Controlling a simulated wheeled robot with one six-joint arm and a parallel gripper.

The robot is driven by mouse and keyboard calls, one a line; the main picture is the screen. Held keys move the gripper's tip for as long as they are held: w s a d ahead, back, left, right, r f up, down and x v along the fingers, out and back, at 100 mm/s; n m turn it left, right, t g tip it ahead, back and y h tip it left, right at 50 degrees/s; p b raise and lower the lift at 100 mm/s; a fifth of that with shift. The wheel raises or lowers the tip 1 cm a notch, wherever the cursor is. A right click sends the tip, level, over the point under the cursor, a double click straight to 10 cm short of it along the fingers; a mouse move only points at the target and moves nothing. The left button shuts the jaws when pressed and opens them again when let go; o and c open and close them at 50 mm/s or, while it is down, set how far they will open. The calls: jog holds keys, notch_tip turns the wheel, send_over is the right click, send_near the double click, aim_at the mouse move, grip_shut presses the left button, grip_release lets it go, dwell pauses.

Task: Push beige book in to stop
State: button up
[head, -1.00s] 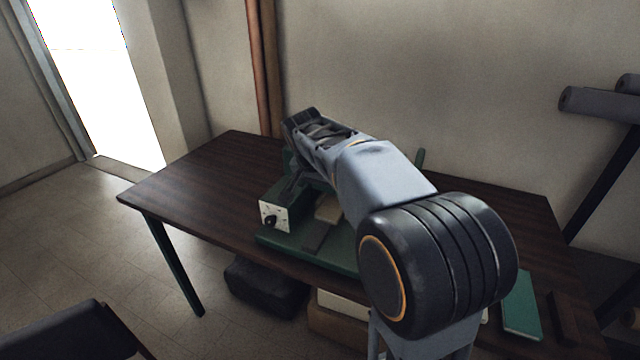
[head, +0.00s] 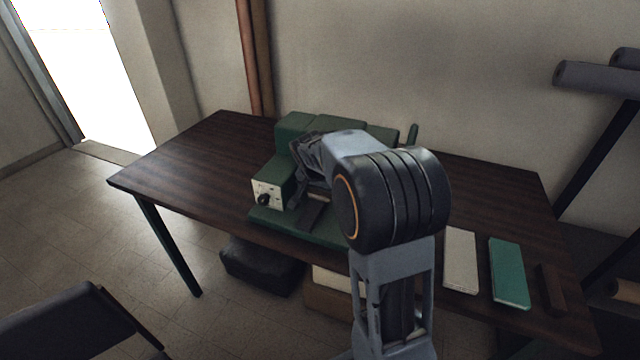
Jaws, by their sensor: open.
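A green machine (head: 300,125) stands on the dark wooden table, with a pale control panel and black knob (head: 264,200) at its front left. My gripper (head: 299,178) is at the machine's front opening, pointing down and partly hidden by my own wrist; it is open. A dark strip (head: 315,213) lies on the green bed (head: 290,227) below the gripper. Whether the gripper touches anything cannot be told.
A cream book (head: 461,262) and a teal book (head: 509,272) lie at the right of the table, beside a brown block (head: 552,289). The table's left part (head: 190,170) is clear. A rack with grey rolls (head: 600,78) stands at the right.

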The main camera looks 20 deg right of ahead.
jog(key=shift+f, duration=0.15)
jog(key=shift+c, duration=0.3)
jog(key=c, duration=0.9)
jog(key=o, duration=1)
jog(key=shift+c, duration=0.2)
jog(key=v, duration=1.4)
jog(key=shift+f, duration=0.1)
